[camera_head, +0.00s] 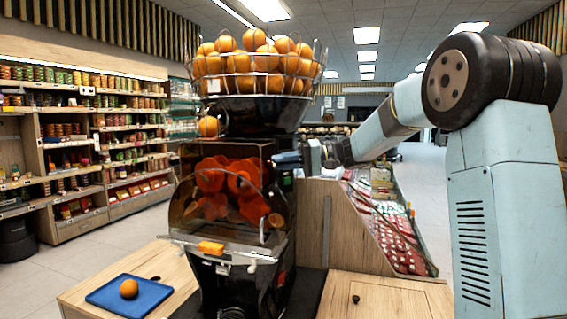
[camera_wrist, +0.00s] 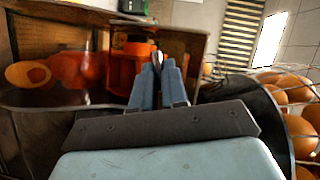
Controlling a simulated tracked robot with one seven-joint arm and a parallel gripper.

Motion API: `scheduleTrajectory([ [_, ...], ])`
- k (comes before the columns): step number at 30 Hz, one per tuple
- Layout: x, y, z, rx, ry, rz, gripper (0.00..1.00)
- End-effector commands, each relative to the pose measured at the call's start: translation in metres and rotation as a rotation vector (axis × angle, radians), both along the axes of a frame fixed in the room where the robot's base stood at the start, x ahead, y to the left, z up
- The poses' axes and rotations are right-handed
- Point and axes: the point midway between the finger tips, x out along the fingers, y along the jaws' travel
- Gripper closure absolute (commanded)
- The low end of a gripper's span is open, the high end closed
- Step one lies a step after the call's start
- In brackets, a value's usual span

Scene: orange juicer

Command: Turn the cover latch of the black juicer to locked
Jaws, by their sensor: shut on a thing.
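The black juicer (camera_head: 255,115) stands on a wooden counter, with a clear curved front cover (camera_head: 190,222) over orange pressing drums (camera_head: 225,180). My gripper (camera_head: 284,160) reaches in from the right to the upper right edge of the cover. In the wrist view my gripper (camera_wrist: 159,72) has its two blue fingers close together around a small grey piece, the cover latch (camera_wrist: 157,57). The fingers hide most of the latch, so I cannot tell its exact angle. In the head view the latch is hidden behind my gripper.
A wire basket (camera_head: 312,80) heaped with oranges sits on top of the juicer, close to my wrist. A blue board (camera_head: 105,293) with one orange (camera_head: 129,289) lies on the counter (camera_head: 165,264) at the left. A sloped display (camera_head: 395,240) stands behind at the right.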

Motion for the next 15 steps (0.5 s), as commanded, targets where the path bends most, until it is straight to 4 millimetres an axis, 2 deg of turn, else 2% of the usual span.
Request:
scheduleTrajectory([
  [6,0.0018,-0.0016,-0.0029,0.053,0.145,-0.005,1.00],
  [15,0.0023,-0.0019,-0.0046,0.094,0.261,-0.006,1.00],
])
